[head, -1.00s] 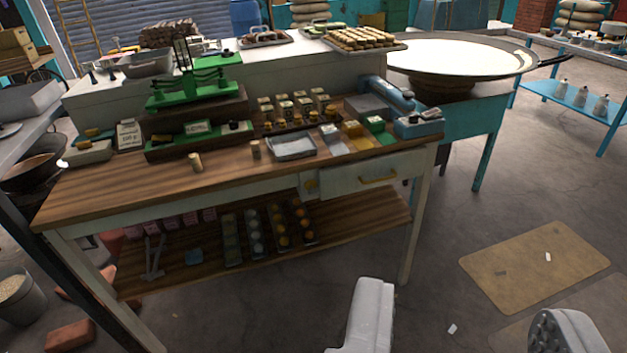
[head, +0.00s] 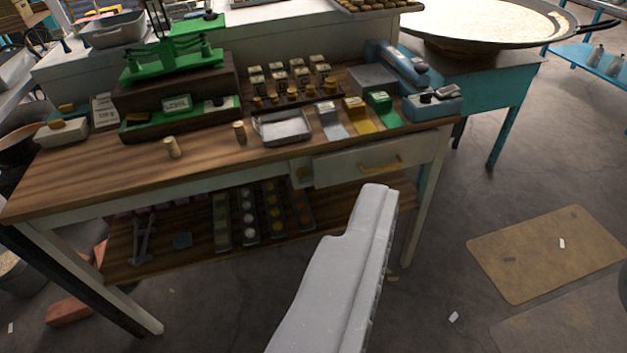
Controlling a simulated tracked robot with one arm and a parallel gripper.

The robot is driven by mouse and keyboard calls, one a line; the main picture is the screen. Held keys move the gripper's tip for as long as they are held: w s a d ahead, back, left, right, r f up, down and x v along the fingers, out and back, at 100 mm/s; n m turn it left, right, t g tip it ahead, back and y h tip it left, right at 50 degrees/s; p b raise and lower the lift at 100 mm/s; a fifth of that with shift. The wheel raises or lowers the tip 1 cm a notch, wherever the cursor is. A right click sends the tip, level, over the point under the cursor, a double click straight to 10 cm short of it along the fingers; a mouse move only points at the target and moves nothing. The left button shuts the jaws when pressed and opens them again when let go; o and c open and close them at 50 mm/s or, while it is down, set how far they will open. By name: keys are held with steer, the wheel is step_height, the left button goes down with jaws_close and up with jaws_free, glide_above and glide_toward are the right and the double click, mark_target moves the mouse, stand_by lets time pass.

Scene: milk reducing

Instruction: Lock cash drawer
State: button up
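The cash drawer (head: 340,171) is a cream drawer front under the right end of the wooden counter, with a brass pull handle (head: 380,163). I cannot tell whether it is fully closed. Left of it is a small pale panel with a brass, lock-like fitting (head: 303,173); its details are too small to read. My gripper (head: 499,236) is in front of and below the drawer, apart from it as far as I can tell. One long grey finger rises toward the drawer and hides part of the lower shelf. Only a dark sliver, likely the other finger, shows at the right edge. No held object is visible.
The counter (head: 80,180) carries a green scale (head: 172,65), a metal tray (head: 283,127), small boxes and a blue device (head: 432,103). Its right front leg (head: 424,205) stands below the drawer. Floor mats (head: 545,255) lie to the right, with open floor between.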

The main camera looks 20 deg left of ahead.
steer(key=w+a+f+n+t, duration=0.1)
steer(key=w+f, duration=0.5)
steer(key=w, duration=0.4)
steer(key=w+a+f+n+y+p, duration=0.1)
steer(key=w+f, duration=0.5)
steer(key=w, duration=0.4)
steer(key=w+a+f+n+t, duration=0.1)
steer(key=w+a+f, duration=0.1)
steer(key=w+f, duration=0.65)
steer(key=n+g+y+p, duration=0.15)
steer(key=n+y, duration=0.25)
steer(key=y, duration=0.5)
glide_toward(306, 183)
steer(key=shift+g, duration=0.45)
steer(key=x, duration=0.2)
steer(key=b+x, duration=0.1)
steer(key=x, duration=0.1)
steer(key=b+x, duration=0.1)
steer(key=x, duration=0.1)
steer(key=shift+w+d+r, duration=0.1)
steer(key=shift+w+r, duration=0.15)
steer(key=shift+w+a+f+y, duration=0.1)
steer(key=shift+w+a+y, duration=0.1)
steer(key=shift+a+y, duration=0.15)
steer(key=shift+w+a, duration=0.3)
steer(key=shift+w, duration=0.15)
steer(key=shift+w+a, duration=0.1)
steer(key=shift+w, duration=0.3)
